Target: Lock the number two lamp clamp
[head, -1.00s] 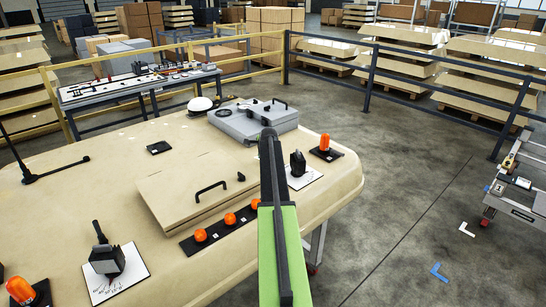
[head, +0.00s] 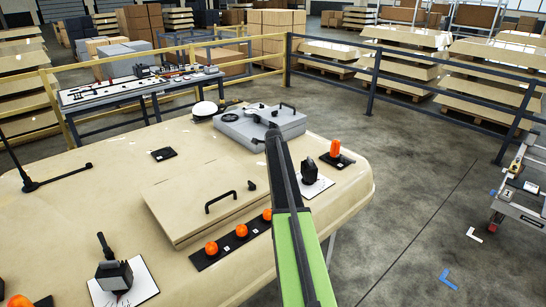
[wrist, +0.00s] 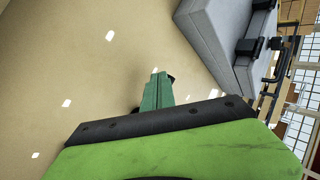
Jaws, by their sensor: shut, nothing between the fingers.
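My gripper (wrist: 157,88) shows in the wrist view as short green fingers, shut and empty, over the bare tan top. In the head view my green and dark arm reaches towards the grey case, and I cannot make out the fingers there. Black devices on white printed plates stand on the tan top: one at front left (head: 114,274), with an upright lever, and one (head: 310,171) right of my arm. Orange lamps stand on black bases: one (head: 335,148) at right, several in a row (head: 241,230). I cannot read which clamp is number two.
A grey case (head: 262,124) lies at the back of the tan top (head: 60,225); it also shows in the wrist view (wrist: 215,35). A raised tan panel (head: 195,197) with a black handle is mid-top. Railings and a side table (head: 140,88) stand behind. A trolley (head: 522,190) is at right.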

